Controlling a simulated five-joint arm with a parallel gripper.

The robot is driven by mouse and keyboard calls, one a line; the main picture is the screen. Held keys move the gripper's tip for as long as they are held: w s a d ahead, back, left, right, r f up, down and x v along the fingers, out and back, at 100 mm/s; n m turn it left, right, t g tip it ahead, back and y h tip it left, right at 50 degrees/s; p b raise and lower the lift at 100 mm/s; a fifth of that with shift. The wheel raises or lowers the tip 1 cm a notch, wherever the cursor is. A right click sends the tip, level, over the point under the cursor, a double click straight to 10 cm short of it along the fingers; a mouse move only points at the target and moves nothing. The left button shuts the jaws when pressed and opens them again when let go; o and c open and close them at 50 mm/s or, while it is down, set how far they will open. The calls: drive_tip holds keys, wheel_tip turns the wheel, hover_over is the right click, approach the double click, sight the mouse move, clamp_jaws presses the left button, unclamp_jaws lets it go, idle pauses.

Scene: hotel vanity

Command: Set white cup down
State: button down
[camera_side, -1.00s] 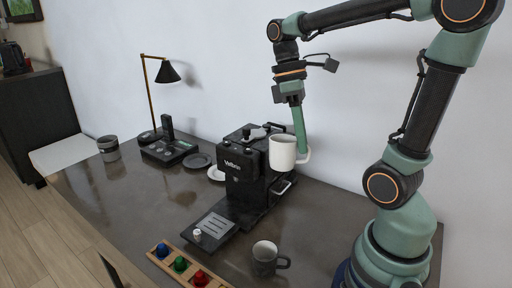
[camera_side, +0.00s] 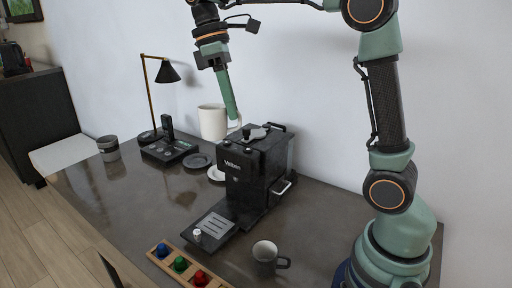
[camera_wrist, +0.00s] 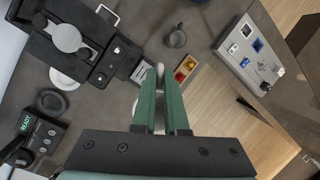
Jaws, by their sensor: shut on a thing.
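The white cup (camera_side: 213,123) is upright in the air, left of and above the coffee machine (camera_side: 250,172). My gripper (camera_side: 234,112) is shut on it at its handle side, with the green fingers tilted down. In the wrist view the fingers (camera_wrist: 161,72) are close together, and the cup is mostly hidden behind them. A white saucer (camera_side: 215,174) and a dark saucer (camera_side: 198,161) lie on the table (camera_side: 120,205), below the cup and left of the machine.
A dark phone (camera_side: 168,150) and a black lamp (camera_side: 166,72) stand behind left, near a grey canister (camera_side: 108,149). A grey mug (camera_side: 266,258) and a wooden tray (camera_side: 158,259) with coloured capsules are in front. The left front table area is clear.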

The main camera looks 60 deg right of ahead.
sight(223, 136)
drive_tip(key=shift+w+a+f, duration=0.3)
drive_tip(key=shift+w+a, duration=0.4)
drive_tip(key=shift+a, duration=0.05)
wheel_tip(223, 136, down, 5)
drive_tip(key=shift+d+r, duration=0.1)
drive_tip(key=shift+r, duration=0.1)
drive_tip(key=m, duration=0.1)
drive_tip(key=a+m, duration=0.1)
drive_tip(key=shift+s+m, duration=0.25)
drive_tip(key=shift+m, duration=0.15)
drive_tip(key=shift+f+m, duration=0.2)
drive_tip(key=shift+m, duration=0.1)
wheel_tip(223, 136, down, 20)
drive_tip(key=shift+r, duration=0.15)
drive_tip(key=c, duration=0.9)
unclamp_jaws()
drive_tip(key=shift+c, duration=0.2)
